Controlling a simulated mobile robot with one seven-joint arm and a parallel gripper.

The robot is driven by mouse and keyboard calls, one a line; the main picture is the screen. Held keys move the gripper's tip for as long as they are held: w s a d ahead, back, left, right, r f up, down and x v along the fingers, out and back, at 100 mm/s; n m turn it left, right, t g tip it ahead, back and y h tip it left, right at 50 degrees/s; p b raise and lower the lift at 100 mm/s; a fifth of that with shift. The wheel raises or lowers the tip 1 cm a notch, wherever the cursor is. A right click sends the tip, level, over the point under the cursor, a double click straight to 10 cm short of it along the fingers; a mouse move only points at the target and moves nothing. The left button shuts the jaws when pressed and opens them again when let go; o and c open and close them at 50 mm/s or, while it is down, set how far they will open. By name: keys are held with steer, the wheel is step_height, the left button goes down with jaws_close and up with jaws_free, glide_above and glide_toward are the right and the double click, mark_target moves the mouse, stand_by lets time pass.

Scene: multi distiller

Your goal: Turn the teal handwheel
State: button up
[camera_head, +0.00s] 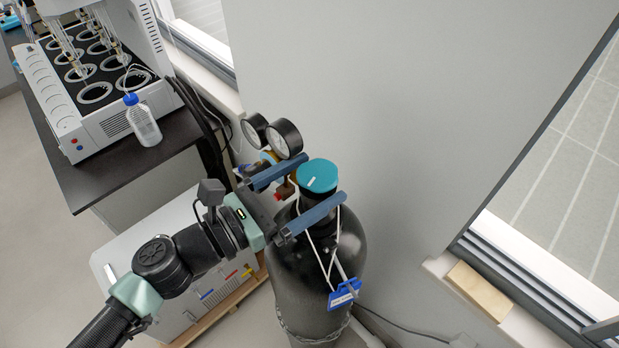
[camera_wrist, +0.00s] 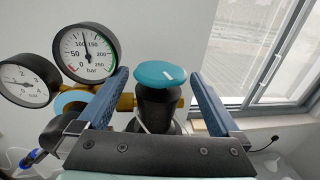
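The teal handwheel (camera_head: 318,175) is a round disc with a white mark on top. It sits on the valve of a black gas cylinder (camera_head: 338,250). In the wrist view the handwheel (camera_wrist: 164,74) lies between my two fingers, with a gap on each side. My gripper (camera_head: 323,183) is open, its blue fingers spread on either side of the handwheel and valve neck. In the wrist view my gripper (camera_wrist: 160,88) shows no finger touching the wheel.
Two pressure gauges (camera_wrist: 88,52) stand left of the valve, close to my left finger. A blue tag (camera_head: 344,293) hangs on the cylinder. A dark bench (camera_head: 120,170) with a multi-position distiller (camera_head: 95,75) and a blue-capped bottle (camera_head: 143,122) is at left. The wall is behind.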

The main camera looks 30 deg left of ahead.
steer(key=shift+r, duration=0.25)
stand_by(0.3)
steer(key=shift+n+y+p, duration=0.3)
steer(key=shift+y+p, duration=0.1)
steer(key=shift+p, duration=0.05)
steer(key=n+y+p, duration=0.1)
steer(key=n+t+y+p, duration=0.1)
steer(key=y, duration=0.1)
steer(key=shift+d+r+t, duration=0.15)
steer(key=shift+d+t, duration=0.05)
steer(key=shift+t, duration=0.1)
steer(key=n+y, duration=0.1)
steer(key=y, duration=0.1)
steer(key=n+y+p, duration=0.1)
steer(key=n+y, duration=0.1)
steer(key=y, duration=0.1)
steer(key=shift+d+f+n+y, duration=0.1)
steer(key=shift+f+n+y, duration=0.1)
steer(key=shift+n+y, duration=0.1)
steer(key=shift+s+d+n+y, duration=0.1)
steer(key=shift+n+y, duration=0.6)
steer(key=shift+y, duration=0.4)
steer(key=shift+d+f+n+y, duration=0.1)
steer(key=shift+n+y, duration=0.6)
steer(key=shift+y, duration=0.2)
steer(key=shift+d+n+g+y+b, duration=0.15)
steer(key=shift+n+g+y+b, duration=0.65)
steer(key=shift+y, duration=0.7)
